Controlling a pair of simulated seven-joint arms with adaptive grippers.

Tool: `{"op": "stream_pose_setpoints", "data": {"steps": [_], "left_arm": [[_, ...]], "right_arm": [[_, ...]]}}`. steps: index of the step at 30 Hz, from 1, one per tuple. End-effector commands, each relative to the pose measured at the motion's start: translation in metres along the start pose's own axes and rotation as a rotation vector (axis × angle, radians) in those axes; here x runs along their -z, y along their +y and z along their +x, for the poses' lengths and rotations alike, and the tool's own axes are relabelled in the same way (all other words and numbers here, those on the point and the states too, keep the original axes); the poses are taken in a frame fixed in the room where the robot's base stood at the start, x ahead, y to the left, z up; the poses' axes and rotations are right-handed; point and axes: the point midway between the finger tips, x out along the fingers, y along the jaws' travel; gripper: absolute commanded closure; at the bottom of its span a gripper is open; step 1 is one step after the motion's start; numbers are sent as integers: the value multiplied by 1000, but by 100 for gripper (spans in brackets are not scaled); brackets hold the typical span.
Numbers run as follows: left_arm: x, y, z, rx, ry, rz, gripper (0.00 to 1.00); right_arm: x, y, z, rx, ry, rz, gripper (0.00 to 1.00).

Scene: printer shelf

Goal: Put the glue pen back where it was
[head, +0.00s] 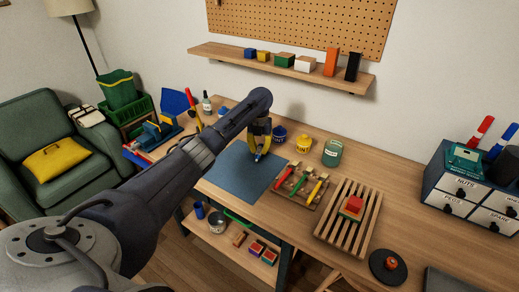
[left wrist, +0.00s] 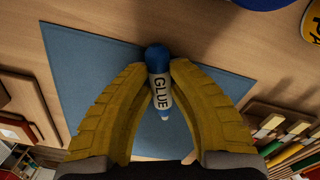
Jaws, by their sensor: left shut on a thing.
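The glue pen (left wrist: 159,90) is a white tube lettered GLUE with blue ends. My left gripper (left wrist: 160,76) has its yellow fingers closed on the pen's two sides, as the left wrist view shows. In the head view the left gripper (head: 259,147) points down over the blue mat (head: 232,178), with the small glue pen (head: 257,156) at its tips. The mat also shows behind the pen in the left wrist view (left wrist: 90,70). I cannot tell whether the pen touches the mat. My right gripper is not in view.
A wooden rack (head: 312,201) with red, green and yellow tools is right of the mat. A slatted tray (head: 333,232) bears a red block. Blue (head: 280,134) and yellow (head: 303,143) pots and a green jar (head: 332,153) stand behind. Drawers (head: 470,190) are far right.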

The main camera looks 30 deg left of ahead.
Motion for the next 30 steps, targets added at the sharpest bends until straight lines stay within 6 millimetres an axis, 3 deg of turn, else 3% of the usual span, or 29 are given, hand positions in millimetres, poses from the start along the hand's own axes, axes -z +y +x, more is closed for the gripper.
{"op": "stream_pose_setpoints", "data": {"steps": [11, 12, 17, 25, 30], "left_arm": [[0, 0, 3, -1, 1, 0, 100], [0, 0, 3, 0, 0, 0, 77], [0, 0, 2, 0, 1, 0, 60], [0, 0, 1, 0, 0, 0, 60], [-1, 0, -13, 1, -1, 0, 60]], "right_arm": [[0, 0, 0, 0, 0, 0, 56], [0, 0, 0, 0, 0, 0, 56], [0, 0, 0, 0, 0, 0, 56], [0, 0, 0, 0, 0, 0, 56], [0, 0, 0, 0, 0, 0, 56]]}}
